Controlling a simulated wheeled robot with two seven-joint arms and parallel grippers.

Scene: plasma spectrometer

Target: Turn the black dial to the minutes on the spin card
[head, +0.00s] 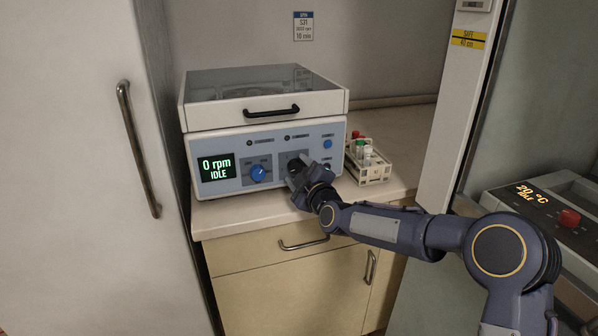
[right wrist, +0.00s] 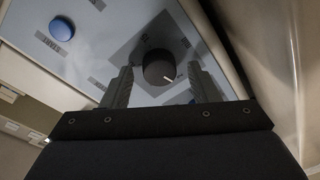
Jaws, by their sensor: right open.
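My right gripper (head: 297,165) is at the panel and mostly hides the dial in the head view. In the right wrist view its open fingers (right wrist: 162,85) stand either side of the dial; I cannot tell whether they touch it. The spin card (head: 303,26) on the wall reads "S31", an rpm line and "10 min". My left gripper is not in view.
A blue dial (head: 258,174) sits left of the black dial. A rack (head: 371,172) with several capped tubes stands just right of the centrifuge. A tall cabinet door (head: 95,170) closes off the left. A glass sash and another device (head: 545,205) are at right.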

